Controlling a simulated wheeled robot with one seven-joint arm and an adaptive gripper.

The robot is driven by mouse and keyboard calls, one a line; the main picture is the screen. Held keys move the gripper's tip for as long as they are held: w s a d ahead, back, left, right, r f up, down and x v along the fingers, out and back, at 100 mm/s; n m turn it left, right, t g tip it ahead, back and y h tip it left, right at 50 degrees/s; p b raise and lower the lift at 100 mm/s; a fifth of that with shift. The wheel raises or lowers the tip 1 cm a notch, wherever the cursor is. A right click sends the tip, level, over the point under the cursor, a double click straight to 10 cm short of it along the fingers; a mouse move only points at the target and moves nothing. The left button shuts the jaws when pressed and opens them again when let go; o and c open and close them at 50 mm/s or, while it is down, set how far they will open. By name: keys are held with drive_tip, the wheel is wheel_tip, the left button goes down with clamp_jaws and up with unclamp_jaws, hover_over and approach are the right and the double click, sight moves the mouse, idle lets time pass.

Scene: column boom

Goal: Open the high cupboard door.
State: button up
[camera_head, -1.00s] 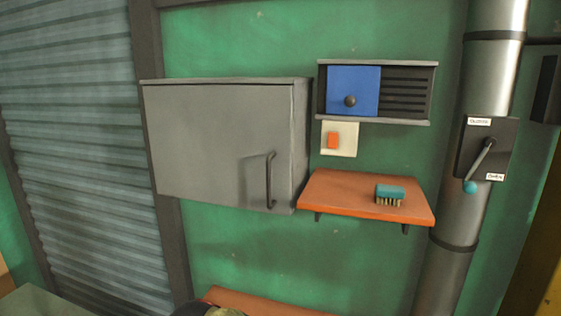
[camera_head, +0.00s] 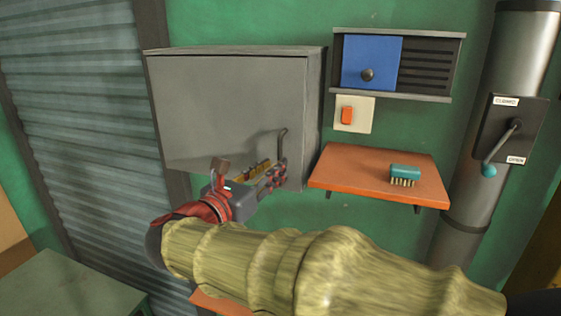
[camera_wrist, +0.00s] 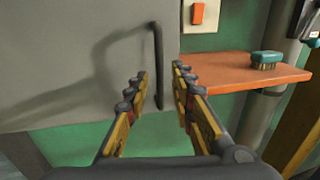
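The high cupboard (camera_head: 230,110) is a grey wall box, and its front door is shut. A dark vertical bar handle (camera_head: 283,142) is at the door's right side; its lower part is hidden by my gripper in the head view. My gripper (camera_head: 276,170) is at the handle's lower end. In the wrist view the handle (camera_wrist: 158,65) runs down between the two spread fingers of my gripper (camera_wrist: 160,82). The fingers look open and apart from the bar; whether the bar is fully between them in depth I cannot tell.
Right of the cupboard are an orange shelf (camera_head: 375,172) with a teal brush (camera_head: 404,174), a blue-fronted wall unit (camera_head: 372,63), an orange switch (camera_head: 347,115) and a pipe with a lever (camera_head: 497,148). A green table (camera_head: 70,285) is at lower left.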

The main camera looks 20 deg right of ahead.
drive_tip(key=shift+x, duration=2.15)
clamp_jaws()
